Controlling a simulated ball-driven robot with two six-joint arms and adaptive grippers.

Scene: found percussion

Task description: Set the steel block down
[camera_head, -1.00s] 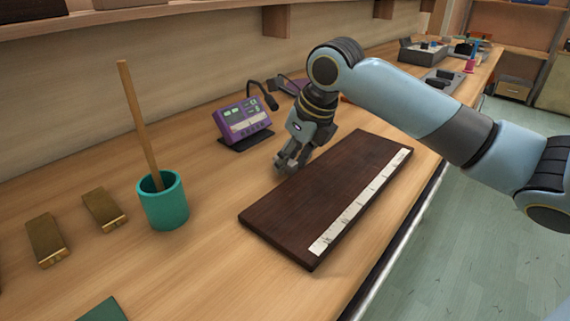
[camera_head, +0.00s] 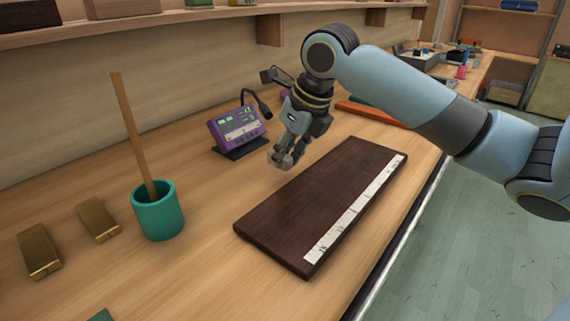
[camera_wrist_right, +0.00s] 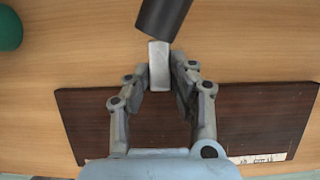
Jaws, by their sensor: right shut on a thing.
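My right gripper (camera_head: 286,158) is shut on the steel block (camera_wrist_right: 159,66), a small pale grey bar that shows between the two fingertips in the right wrist view. In the head view the gripper hangs at the back left edge of the dark wooden board (camera_head: 310,200), and the block can hardly be told from the fingers. I cannot tell how far the block is above the table. The board also shows in the right wrist view (camera_wrist_right: 255,120), behind the fingers. My left gripper is not in view.
A purple device (camera_head: 238,128) stands behind the gripper. A teal cup (camera_head: 158,212) with a wooden stick (camera_head: 133,135) and two brass blocks (camera_head: 38,250) (camera_head: 97,218) are at left. A dark cylinder (camera_wrist_right: 164,16) lies close above the block in the wrist view. Bare table lies between cup and board.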

